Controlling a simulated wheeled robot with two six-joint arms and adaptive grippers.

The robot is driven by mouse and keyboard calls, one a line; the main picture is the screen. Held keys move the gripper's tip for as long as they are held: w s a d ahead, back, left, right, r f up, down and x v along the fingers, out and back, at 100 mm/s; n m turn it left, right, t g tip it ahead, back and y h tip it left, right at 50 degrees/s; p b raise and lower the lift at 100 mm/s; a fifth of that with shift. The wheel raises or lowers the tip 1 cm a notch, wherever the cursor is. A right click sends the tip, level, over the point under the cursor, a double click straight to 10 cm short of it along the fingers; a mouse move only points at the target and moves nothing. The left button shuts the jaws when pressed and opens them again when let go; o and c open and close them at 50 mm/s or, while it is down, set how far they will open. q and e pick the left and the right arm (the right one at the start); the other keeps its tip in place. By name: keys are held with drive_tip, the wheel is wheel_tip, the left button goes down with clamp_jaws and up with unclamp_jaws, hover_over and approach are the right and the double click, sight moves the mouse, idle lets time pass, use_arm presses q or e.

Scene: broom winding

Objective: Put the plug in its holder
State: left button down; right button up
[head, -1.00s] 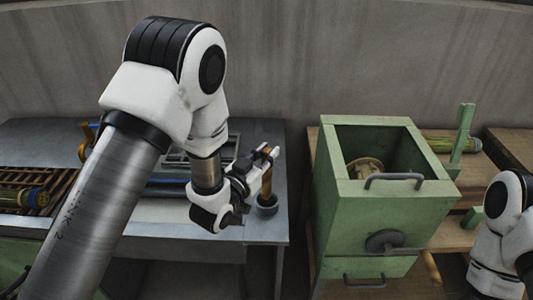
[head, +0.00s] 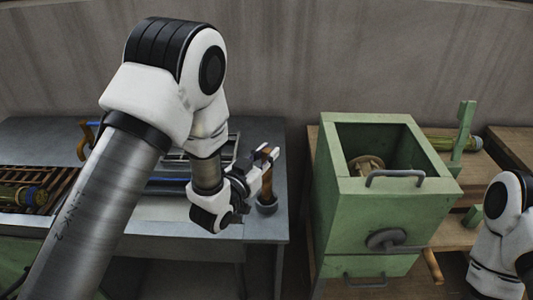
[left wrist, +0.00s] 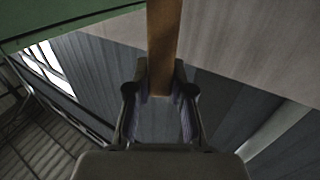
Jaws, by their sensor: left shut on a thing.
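The plug looks like a long orange-brown wooden piece (head: 267,186) near the right end of the grey table in the head view. A small dark grey cup (head: 267,209), which looks like its holder, stands on the table at its lower end. The plug is roughly upright, its lower end at the cup's mouth; how deep it sits cannot be told. My left gripper (head: 268,160) is shut on its upper part. In the left wrist view the plug (left wrist: 163,45) runs between the two fingers (left wrist: 160,88). My right gripper is out of view.
A green open-topped box machine (head: 385,205) with a grey handle stands to the right, across a gap from the grey table (head: 262,148). A slatted brown rack (head: 52,180) lies at the left. A green post (head: 464,140) stands at the right.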

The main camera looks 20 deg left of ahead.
use_arm(q)
drive_tip(key=c, duration=1.3)
unclamp_jaws()
drive_tip(key=shift+f, duration=0.1)
drive_tip(key=p+v, duration=0.3)
drive_tip(key=v, duration=0.8)
drive_tip(key=shift+p, duration=0.35)
